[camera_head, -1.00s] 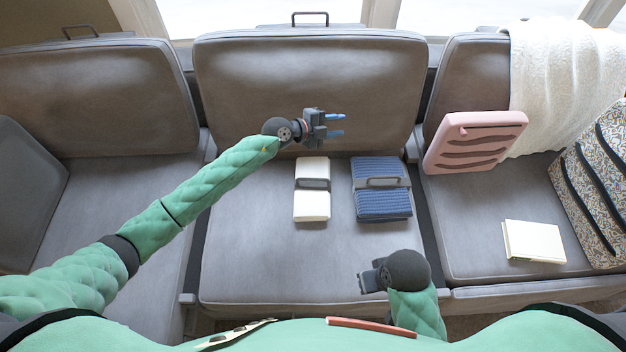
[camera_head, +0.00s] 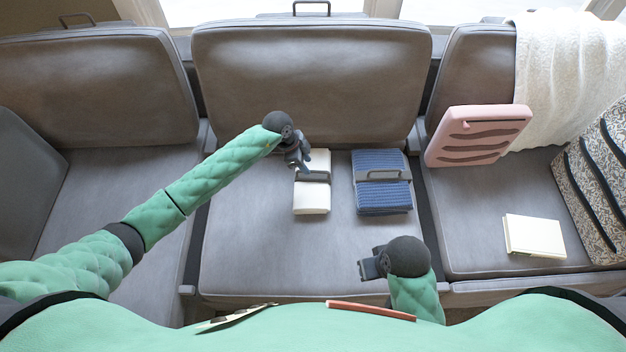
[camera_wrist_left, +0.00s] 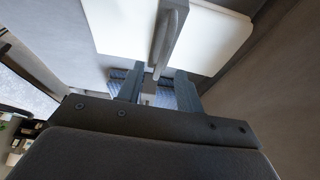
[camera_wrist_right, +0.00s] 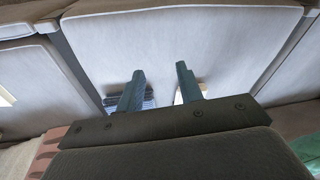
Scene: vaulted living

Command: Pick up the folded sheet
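A white folded sheet (camera_head: 312,200) with a grey band and handle (camera_head: 313,177) lies on the middle seat of the grey sofa. My left gripper (camera_head: 303,166) points down at the sheet's left side, close to the handle. In the left wrist view the white sheet (camera_wrist_left: 115,30) fills the upper part, and its handle (camera_wrist_left: 168,35) runs down toward the space between my fingers (camera_wrist_left: 158,88). These fingers are apart; contact with the handle cannot be told. My right gripper (camera_head: 370,268) hangs empty above the seat's front edge; its fingers (camera_wrist_right: 160,72) are apart in the right wrist view.
A blue ribbed folded textile (camera_head: 382,200) with a similar handle lies just right of the sheet. On the right seat are a pink cushion-like object (camera_head: 478,135), a cream book (camera_head: 535,236) and a patterned cushion (camera_head: 598,190). The middle seat's front left is bare.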

